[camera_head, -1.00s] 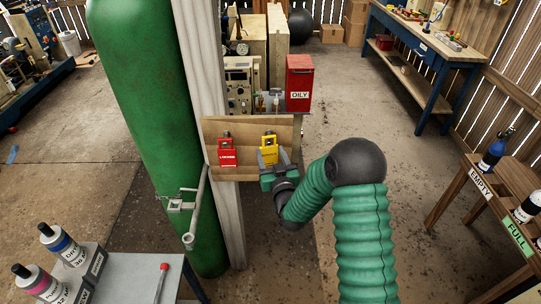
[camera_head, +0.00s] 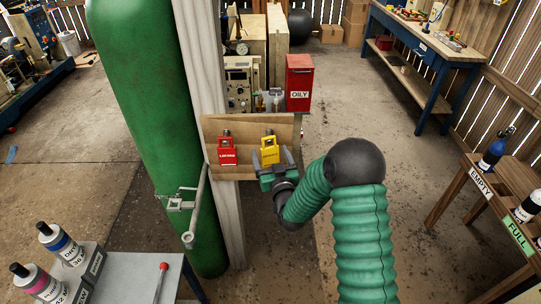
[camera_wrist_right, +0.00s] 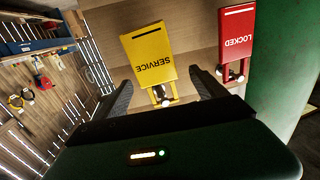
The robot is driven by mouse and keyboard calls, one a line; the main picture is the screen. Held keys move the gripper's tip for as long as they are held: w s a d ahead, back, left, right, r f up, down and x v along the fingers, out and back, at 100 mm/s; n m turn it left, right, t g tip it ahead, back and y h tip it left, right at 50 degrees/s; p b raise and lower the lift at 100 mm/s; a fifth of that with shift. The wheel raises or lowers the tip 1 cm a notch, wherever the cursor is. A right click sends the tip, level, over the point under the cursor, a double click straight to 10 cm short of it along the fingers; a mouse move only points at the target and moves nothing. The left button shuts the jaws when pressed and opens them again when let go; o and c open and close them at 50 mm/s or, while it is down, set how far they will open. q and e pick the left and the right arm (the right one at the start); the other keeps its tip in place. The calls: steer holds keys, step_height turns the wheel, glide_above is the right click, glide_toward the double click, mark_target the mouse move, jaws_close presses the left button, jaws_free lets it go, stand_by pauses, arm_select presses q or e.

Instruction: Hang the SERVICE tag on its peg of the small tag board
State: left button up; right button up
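The yellow SERVICE tag (camera_head: 270,153) is at the right of the small wooden tag board (camera_head: 240,126). In the right wrist view, the tag (camera_wrist_right: 152,57) appears upside down, its loop at a round-headed peg (camera_wrist_right: 160,93) and apparently around it. The red LOCKED tag (camera_head: 227,156) hangs to its left on the board; it also shows in the wrist view (camera_wrist_right: 236,35). My right gripper (camera_head: 272,158) is at the yellow tag. Its fingers (camera_wrist_right: 163,92) are spread apart on either side of the tag's loop, with gaps on both sides. My left gripper is out of view.
A green cylinder (camera_head: 140,110) and a pale post (camera_head: 208,80) stand left of the board. A red OILY bin (camera_head: 299,78) is behind it. A grey table (camera_head: 135,275) with bottles is at front left. A wooden stand (camera_head: 465,195) is at right.

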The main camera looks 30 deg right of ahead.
steer(key=shift+s, duration=0.1)
steer(key=p+v, duration=0.8)
steer(key=v, duration=0.8)
steer(key=w+a+f+n+g+y, duration=0.3)
steer(key=a+f+g+y, duration=0.15)
steer(key=a+g, duration=0.2)
steer(key=s+a+r+g+y, duration=0.1)
steer(key=s+a+g, duration=0.2)
steer(key=s, duration=0.4)
steer(key=s+a+r+n+g+b, duration=0.1)
steer(key=s+a+r+g, duration=0.1)
steer(key=s+g, duration=0.3)
steer(key=s+a, duration=0.1)
steer(key=s, duration=0.2)
steer(key=shift+a+r+y, duration=0.25)
steer(key=shift+a+y, duration=0.1)
steer(key=shift+a, duration=0.05)
